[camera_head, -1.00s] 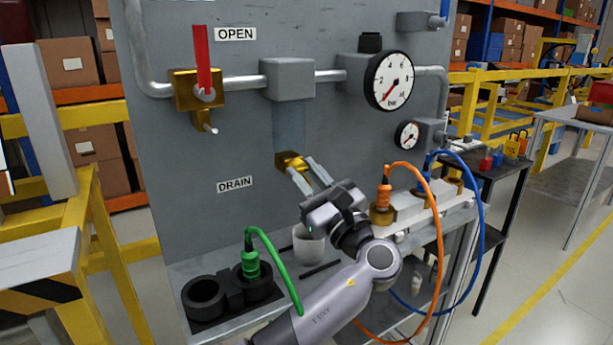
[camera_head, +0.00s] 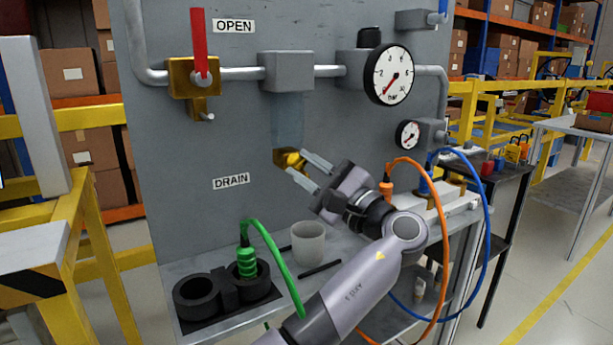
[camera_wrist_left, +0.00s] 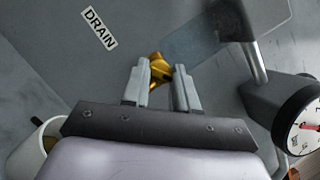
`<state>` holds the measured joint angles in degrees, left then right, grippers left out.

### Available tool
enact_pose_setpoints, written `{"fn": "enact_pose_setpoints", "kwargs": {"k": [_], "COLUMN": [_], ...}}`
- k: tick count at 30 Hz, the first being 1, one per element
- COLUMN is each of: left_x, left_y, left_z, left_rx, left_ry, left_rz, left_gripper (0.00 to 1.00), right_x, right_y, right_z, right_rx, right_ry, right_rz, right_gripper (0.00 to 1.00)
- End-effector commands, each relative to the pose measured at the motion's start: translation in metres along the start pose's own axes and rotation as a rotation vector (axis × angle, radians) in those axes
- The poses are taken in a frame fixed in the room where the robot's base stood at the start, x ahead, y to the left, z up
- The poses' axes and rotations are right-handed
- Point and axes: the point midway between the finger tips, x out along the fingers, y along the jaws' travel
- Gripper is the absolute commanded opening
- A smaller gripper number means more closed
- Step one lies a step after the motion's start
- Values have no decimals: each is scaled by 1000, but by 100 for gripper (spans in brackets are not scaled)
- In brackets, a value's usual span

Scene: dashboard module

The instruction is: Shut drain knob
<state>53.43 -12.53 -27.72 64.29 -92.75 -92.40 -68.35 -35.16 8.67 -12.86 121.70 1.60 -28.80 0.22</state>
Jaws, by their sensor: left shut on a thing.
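The brass drain knob (camera_head: 291,159) sits on the grey panel, below the clear filter bowl and to the right of the DRAIN label (camera_head: 230,181). My left gripper (camera_head: 305,170) reaches it from the lower right, and its fingertips are on the knob. In the left wrist view the drain knob (camera_wrist_left: 157,67) is between the two fingers (camera_wrist_left: 161,75), which are shut on it. The fingers cover part of the knob. My right gripper is not in view.
A gauge (camera_head: 388,75) is at the right. Orange (camera_head: 437,230) and blue hoses loop at the right.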

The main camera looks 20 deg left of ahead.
Motion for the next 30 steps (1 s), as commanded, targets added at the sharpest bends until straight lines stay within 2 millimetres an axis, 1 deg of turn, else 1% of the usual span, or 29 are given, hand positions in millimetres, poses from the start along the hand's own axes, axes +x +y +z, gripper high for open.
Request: {"fn": "enact_pose_setpoints", "kwargs": {"k": [7, 19, 20, 21, 22, 30], "left_x": [-1, -1, -1, -1, -1, 0], "left_y": [-1, -1, -1, -1, -1, -1], "left_z": [0, 0, 0, 0, 0, 0], "left_rx": [-50, -54, -54, -54, -54, -53], "left_ry": [0, 0, 0, 0, 0, -1], "left_rz": [19, 20, 20, 20, 20, 21], "left_gripper": [0, 0, 38, 51, 53, 53], "right_x": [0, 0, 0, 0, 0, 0], "right_y": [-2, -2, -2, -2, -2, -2], "right_z": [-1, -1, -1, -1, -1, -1], "right_rx": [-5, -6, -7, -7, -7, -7], "right_ry": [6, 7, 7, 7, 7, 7], "right_rz": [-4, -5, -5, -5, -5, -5], "right_gripper": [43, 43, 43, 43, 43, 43]}}
